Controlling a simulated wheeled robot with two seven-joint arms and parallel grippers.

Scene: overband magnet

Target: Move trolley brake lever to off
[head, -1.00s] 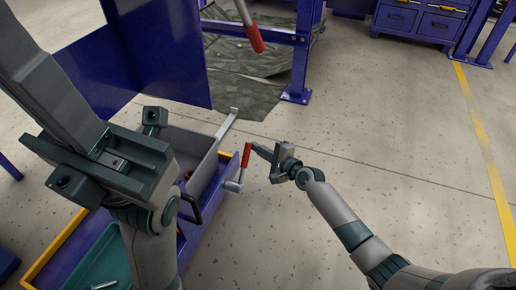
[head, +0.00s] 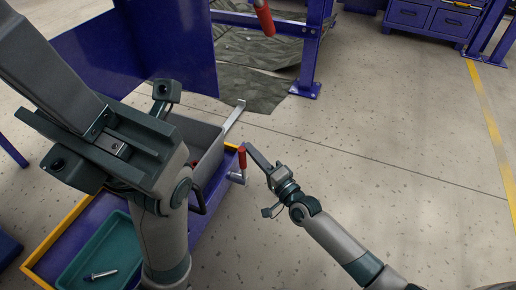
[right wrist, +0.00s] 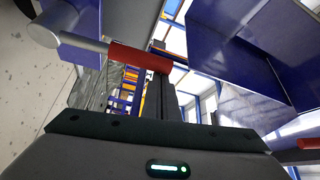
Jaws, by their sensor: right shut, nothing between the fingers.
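The trolley brake lever has a red handle (head: 242,157) on a grey crank at the trolley's right end. The handle stands roughly upright. My right gripper (head: 249,149) is shut and empty, its fingertips close beside the handle's upper right; I cannot tell whether they touch. In the right wrist view the red handle (right wrist: 138,57) lies across the far end of my shut fingers (right wrist: 157,90), with its grey metal shaft to the left.
The blue trolley (head: 50,250) with a yellow edge carries a grey bin (head: 205,135) and a teal tray (head: 70,262) with a bolt (head: 101,275). Another red handle (head: 264,18) hangs near a blue post (head: 310,60). The floor at right is clear.

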